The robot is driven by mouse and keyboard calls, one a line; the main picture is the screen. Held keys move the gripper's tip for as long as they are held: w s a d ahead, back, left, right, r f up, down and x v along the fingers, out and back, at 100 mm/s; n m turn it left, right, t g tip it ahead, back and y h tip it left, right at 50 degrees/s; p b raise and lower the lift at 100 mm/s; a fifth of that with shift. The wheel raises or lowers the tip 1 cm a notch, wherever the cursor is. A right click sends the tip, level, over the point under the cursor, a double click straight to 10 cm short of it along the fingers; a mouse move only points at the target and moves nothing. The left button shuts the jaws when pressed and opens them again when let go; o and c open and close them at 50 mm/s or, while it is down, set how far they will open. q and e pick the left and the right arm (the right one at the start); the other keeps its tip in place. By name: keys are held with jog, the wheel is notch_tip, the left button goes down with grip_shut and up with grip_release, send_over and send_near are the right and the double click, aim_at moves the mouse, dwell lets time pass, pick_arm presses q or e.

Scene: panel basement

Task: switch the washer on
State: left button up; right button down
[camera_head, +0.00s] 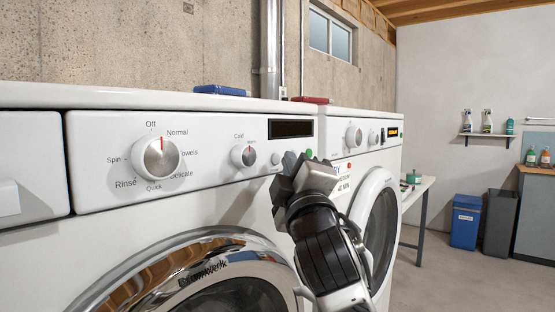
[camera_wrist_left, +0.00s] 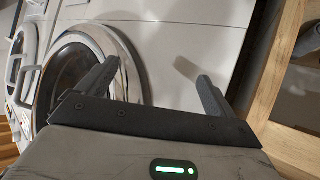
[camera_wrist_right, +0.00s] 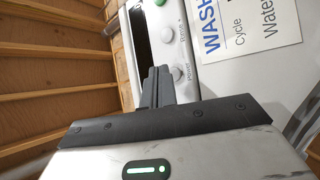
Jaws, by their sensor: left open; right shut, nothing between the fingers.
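The near washer (camera_head: 250,90) has a white panel with a large silver dial (camera_head: 157,158), its red mark near Normal, and a smaller Cold dial (camera_head: 243,155). Its display (camera_head: 291,128) is dark. A green round spot (camera_head: 308,153) is at the panel's right end. My right gripper (camera_head: 287,168) is shut and empty, fingertips at the panel's right part. In the right wrist view its tips (camera_wrist_right: 157,78) are just beside the Power button (camera_wrist_right: 180,75), below the Time + button (camera_wrist_right: 168,36); contact cannot be told. My left gripper (camera_wrist_left: 155,80) is open and empty, facing a white machine front.
A second white machine (camera_head: 372,125) with an orange-lit display (camera_head: 392,132) stands to the right. A blue box (camera_head: 220,90) and a red one (camera_head: 310,100) lie on top. Blue (camera_head: 466,222) and dark (camera_head: 499,225) bins stand at the far wall. The floor at right is clear.

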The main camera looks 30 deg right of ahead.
jog(key=shift+w+a, duration=0.2)
jog(key=shift+w, duration=0.2)
jog(key=shift+w, duration=0.1)
dwell(0.3)
jog(key=shift+s+d+p, duration=0.2)
jog(key=shift+s+p, duration=0.25)
jog(key=shift+s, duration=0.1)
jog(key=s+d+p, duration=0.1)
jog(key=s+d, duration=0.1)
jog(key=s, duration=0.3)
jog(key=shift+s+d, duration=0.15)
jog(key=shift+s, duration=0.15)
dwell(0.6)
